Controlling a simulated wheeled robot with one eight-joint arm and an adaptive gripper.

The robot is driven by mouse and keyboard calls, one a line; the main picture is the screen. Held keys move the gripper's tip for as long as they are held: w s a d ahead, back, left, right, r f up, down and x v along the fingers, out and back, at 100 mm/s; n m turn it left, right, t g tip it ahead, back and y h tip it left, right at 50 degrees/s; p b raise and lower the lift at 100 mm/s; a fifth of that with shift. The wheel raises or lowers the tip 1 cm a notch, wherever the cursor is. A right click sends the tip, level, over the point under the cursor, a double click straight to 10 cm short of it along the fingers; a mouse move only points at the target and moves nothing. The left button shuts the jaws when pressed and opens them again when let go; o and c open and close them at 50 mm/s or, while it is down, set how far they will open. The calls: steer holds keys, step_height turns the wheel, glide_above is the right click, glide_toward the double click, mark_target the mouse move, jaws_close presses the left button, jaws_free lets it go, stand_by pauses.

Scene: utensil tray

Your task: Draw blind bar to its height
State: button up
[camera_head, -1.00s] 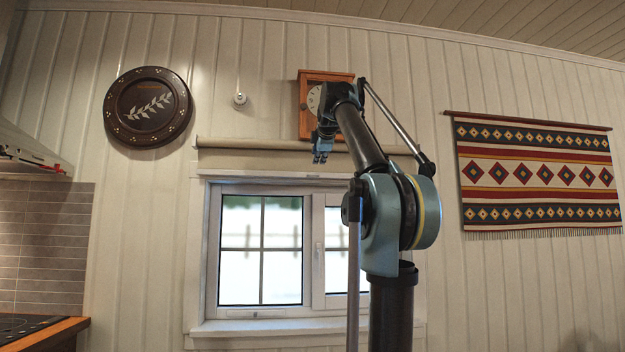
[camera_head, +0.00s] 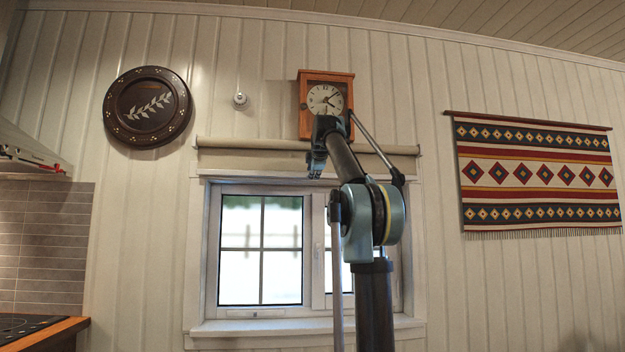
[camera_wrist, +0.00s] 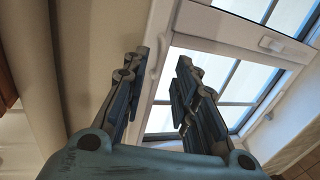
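The rolled beige blind (camera_head: 250,159) hangs above the window, and its blind bar (camera_head: 245,174) runs along its lower edge, just over the window's top frame. My gripper (camera_head: 315,172) is in front of the blind near that lower edge, right of the blind's middle. In the wrist view my gripper (camera_wrist: 158,72) has its two fingers spread apart. A pale strip (camera_wrist: 157,45) runs between the fingertips; I cannot tell whether it is the bar or the window frame, or whether a finger touches it. The blind's roller (camera_wrist: 38,60) shows at the left of the wrist view.
A wooden clock (camera_head: 326,100) hangs just above the blind, close to my arm. The window (camera_head: 262,250) is below. A round dark plate (camera_head: 147,106) and a patterned wall hanging (camera_head: 537,172) are to the sides. A cooktop (camera_head: 30,325) is at lower left.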

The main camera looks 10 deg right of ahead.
steer(key=shift+x, duration=1.25)
jaws_close()
step_height(320, 180, down, 58)
steer(key=shift+f, duration=0.1)
jaws_free()
